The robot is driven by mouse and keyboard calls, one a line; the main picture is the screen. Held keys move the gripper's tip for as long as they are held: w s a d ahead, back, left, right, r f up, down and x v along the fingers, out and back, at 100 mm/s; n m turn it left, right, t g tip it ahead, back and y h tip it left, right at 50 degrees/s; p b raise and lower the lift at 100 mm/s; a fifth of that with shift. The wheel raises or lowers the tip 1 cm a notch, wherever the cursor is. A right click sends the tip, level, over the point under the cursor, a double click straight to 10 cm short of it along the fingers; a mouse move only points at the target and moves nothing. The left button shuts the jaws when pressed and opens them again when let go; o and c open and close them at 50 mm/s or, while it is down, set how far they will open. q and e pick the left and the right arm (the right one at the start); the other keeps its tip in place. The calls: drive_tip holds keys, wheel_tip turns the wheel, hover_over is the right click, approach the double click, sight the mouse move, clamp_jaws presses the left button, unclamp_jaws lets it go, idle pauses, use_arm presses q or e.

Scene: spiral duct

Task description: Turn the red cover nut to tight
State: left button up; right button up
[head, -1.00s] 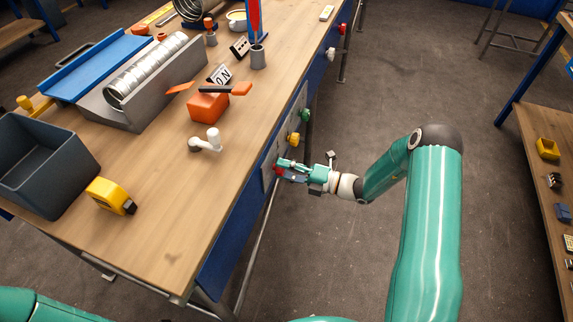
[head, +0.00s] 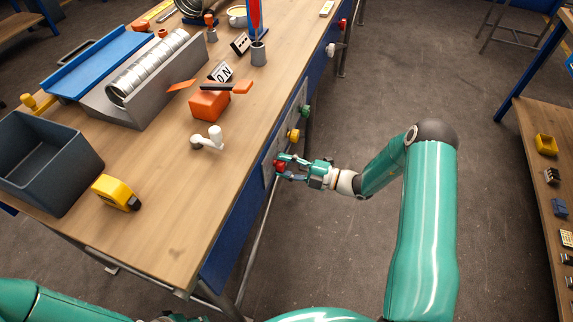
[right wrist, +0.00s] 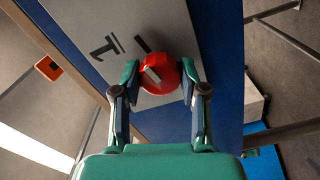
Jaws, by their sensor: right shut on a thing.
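The red cover nut (head: 280,166) is on a light panel on the bench's right side face. My right gripper (head: 288,168) reaches it from the right and is shut on it. In the right wrist view the red nut (right wrist: 164,76) sits between the two fingers of the right gripper (right wrist: 160,84), one at each side. A pale stripe crosses the nut's face. A black line and a "1"-like mark (right wrist: 105,46) are on the panel (right wrist: 130,30) beside the nut. My left arm shows at the lower left, but I cannot make out its gripper.
A yellow knob (head: 293,135) and a green knob (head: 305,111) are farther along the same side. On the bench are a white crank handle (head: 208,140), an orange block (head: 210,104), a yellow tape measure (head: 116,193) and a dark bin (head: 85,180).

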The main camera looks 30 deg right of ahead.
drive_tip(key=shift+w+d, duration=0.1)
drive_tip(key=shift+d, duration=0.05)
drive_tip(key=o, duration=1.1)
drive_tip(key=shift+f, duration=0.15)
drive_tip(key=shift+o, duration=0.2)
drive_tip(key=v, duration=1.2)
